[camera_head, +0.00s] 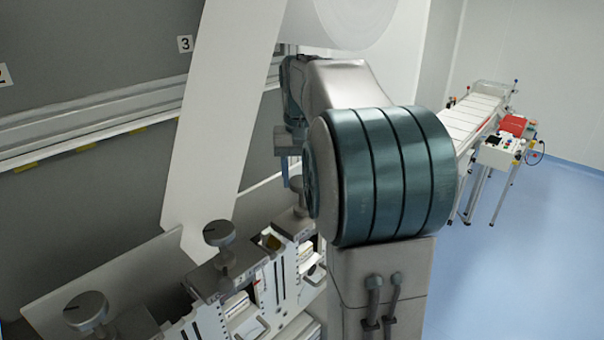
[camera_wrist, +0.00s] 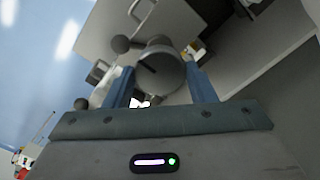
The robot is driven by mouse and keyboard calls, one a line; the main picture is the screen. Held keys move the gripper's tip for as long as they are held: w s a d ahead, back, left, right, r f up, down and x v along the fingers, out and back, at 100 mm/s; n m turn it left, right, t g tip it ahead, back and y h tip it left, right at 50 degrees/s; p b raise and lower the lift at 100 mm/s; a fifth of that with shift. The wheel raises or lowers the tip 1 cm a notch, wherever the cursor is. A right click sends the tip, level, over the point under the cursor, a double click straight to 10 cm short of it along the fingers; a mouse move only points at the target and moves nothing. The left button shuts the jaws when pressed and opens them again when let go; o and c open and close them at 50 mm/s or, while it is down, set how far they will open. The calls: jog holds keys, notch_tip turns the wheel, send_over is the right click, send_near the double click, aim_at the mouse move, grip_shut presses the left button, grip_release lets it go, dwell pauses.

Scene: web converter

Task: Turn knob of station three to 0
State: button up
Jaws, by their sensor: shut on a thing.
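In the wrist view a round grey knob (camera_wrist: 162,74) with a dark pointer mark sits between the two blue fingers of my gripper (camera_wrist: 160,65). The fingers are shut on its sides. In the head view my gripper (camera_head: 291,172) is mostly hidden behind my arm, and the gripped knob (camera_head: 299,186) shows only in part below it. A sign with the number 3 (camera_head: 185,43) is on the grey wall above. The scale around the knob cannot be read.
Two other knobs, a middle one (camera_head: 219,233) and a near one (camera_head: 86,311), stand along the machine at the lower left. A white web (camera_head: 215,120) hangs close beside my arm. A conveyor (camera_head: 475,115) stands far right, with clear blue floor (camera_head: 530,240) around it.

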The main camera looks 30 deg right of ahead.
aim_at(301, 181)
dwell(0.4)
jog(key=o, duration=1)
notch_tip(301, 181, up, 14)
jog(key=shift+f, duration=0.1)
jog(key=shift+a, duration=0.1)
